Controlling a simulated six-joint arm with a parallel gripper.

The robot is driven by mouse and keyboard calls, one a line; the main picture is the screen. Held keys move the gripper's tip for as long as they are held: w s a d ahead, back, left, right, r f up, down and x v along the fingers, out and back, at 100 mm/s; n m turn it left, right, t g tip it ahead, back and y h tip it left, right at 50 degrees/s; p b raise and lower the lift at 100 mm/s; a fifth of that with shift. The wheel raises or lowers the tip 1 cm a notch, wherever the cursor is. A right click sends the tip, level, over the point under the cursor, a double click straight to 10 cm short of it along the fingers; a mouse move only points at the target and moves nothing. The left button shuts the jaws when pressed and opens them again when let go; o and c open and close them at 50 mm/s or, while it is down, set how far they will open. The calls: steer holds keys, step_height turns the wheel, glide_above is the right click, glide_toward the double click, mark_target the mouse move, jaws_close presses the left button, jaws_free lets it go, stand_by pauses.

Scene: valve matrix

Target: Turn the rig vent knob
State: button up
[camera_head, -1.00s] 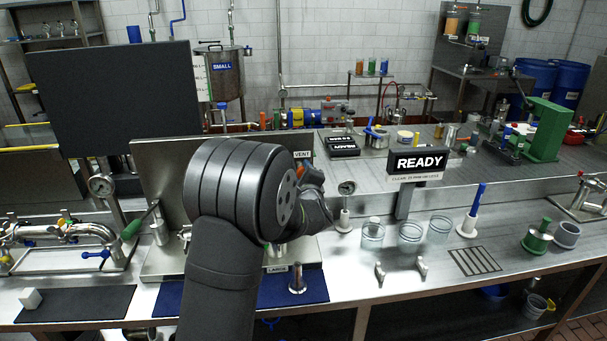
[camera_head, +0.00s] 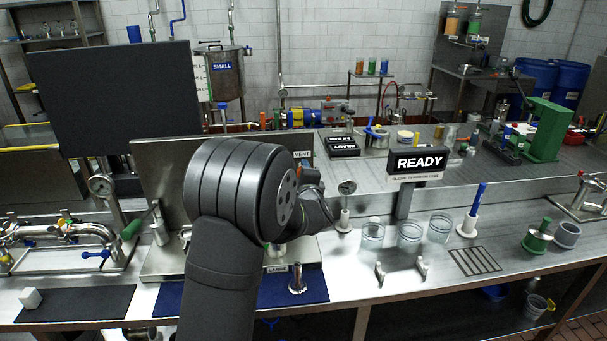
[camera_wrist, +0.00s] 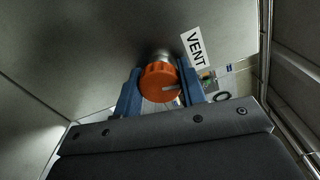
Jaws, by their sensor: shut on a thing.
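My gripper (camera_wrist: 160,92) is shut on the knob, with one blue-grey finger on each side.
The metal rig panel (camera_head: 165,165) stands behind my arm. A dark screen (camera_head: 115,98) is to its left. A READY display (camera_head: 420,163), a small gauge (camera_head: 347,187) and several clear jars (camera_head: 410,232) stand to the right. A blue mat (camera_head: 315,286) lies in front.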

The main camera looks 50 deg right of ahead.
steer(key=o, duration=1)
steer(key=shift+s+a, duration=0.1)
steer(key=v, duration=1.7)
steer(key=shift+r, duration=0.1)
steer(key=x, duration=1.7)
